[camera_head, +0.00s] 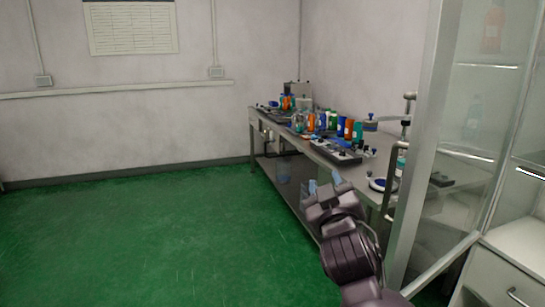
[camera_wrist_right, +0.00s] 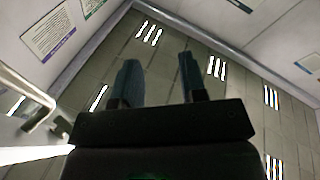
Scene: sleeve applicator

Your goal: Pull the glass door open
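The glass door (camera_head: 426,130) stands at the right of the head view, with a pale metal frame and a clear pane. A dark vertical handle (camera_head: 390,180) runs along the near side of its frame. My right gripper (camera_head: 325,184) is left of the handle and apart from it in the picture, with its fingers spread and nothing between them. In the right wrist view the two dark fingers (camera_wrist_right: 160,80) are also apart and empty. A curved metal bar (camera_wrist_right: 28,92) shows at the left there; I cannot tell for sure that it is the handle. My left gripper is out of view.
A steel table (camera_head: 292,190) with several bottles and small devices runs along the wall behind my right gripper. A white cabinet with a drawer (camera_head: 500,280) stands at the lower right. The green floor (camera_head: 130,240) at the left is clear.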

